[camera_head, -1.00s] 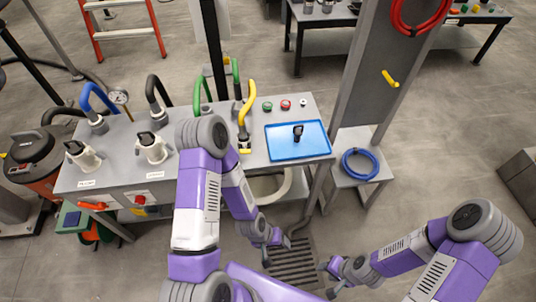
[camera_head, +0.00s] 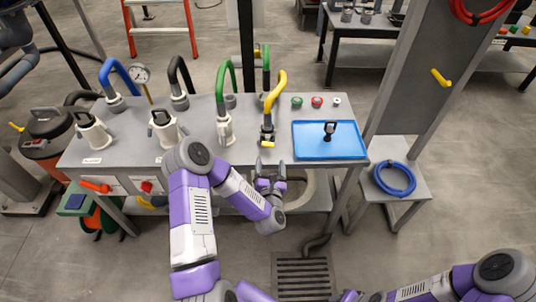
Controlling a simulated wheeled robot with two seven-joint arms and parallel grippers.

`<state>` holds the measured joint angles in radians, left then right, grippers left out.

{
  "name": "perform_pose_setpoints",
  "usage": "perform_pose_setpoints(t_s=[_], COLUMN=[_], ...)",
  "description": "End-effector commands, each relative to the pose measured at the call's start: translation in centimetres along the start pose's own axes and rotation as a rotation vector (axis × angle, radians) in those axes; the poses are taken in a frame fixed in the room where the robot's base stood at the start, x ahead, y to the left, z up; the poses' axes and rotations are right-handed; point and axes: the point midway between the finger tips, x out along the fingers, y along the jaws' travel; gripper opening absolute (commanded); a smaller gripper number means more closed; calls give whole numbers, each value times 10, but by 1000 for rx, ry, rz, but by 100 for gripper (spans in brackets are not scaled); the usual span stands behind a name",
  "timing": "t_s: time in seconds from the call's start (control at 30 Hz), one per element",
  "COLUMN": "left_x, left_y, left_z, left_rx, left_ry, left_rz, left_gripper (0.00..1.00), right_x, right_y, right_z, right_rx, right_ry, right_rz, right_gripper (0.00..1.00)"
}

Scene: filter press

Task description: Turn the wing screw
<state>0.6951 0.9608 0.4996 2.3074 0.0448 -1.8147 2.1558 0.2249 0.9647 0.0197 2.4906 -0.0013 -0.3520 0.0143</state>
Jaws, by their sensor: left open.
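My left gripper (camera_head: 271,172) is open and empty, in front of the grey bench's front edge, below the yellow hose. Its fingers point toward the bench. A small black upright piece with a looped top (camera_head: 330,129) stands on the blue tray (camera_head: 348,153), to the right of and beyond the gripper. I cannot tell for sure whether it is the wing screw. Two white fittings with black tops, the left one (camera_head: 93,130) and the right one (camera_head: 163,128), stand on the bench. My right arm is at the bottom right; its gripper's fingers do not show clearly.
The bench (camera_head: 275,151) carries blue, black, green and yellow (camera_head: 273,92) bent hoses, a gauge (camera_head: 139,74), and green and red buttons (camera_head: 317,101). A grey post (camera_head: 408,75) and a blue coil (camera_head: 395,178) on a low stand are at the right.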

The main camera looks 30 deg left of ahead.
Motion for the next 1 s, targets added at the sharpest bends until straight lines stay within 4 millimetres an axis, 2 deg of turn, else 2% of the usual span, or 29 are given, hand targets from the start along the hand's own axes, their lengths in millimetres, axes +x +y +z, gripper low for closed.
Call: perform_pose_setpoints(t_s=[0.17, 0.4, 0.6, 0.93, 0.97, 1.0], left_x=[12, 50, 72, 77, 77, 77], left_y=[8, 9, 9, 10, 10, 10], left_z=[2, 2, 3, 3, 3, 3], left_rx=[-57, -55, -54, -53, -53, -53], left_ry=[-22, -22, -20, -18, -18, -18], left_rz=[39, 38, 35, 33, 33, 33], left_gripper=[74, 74, 74, 74, 73, 67], right_x=[5, 12, 17, 17, 17, 17], right_y=[2, 5, 6, 6, 6, 6], right_z=[0, -1, -1, -1, -1, -1], right_rx=[0, 0, 0, 0, 0, 0], right_ry=[0, 0, 0, 0, 0, 0], right_rz=[0, 0, 0, 0, 0, 0], right_gripper=[43, 43, 43, 43, 43, 43])
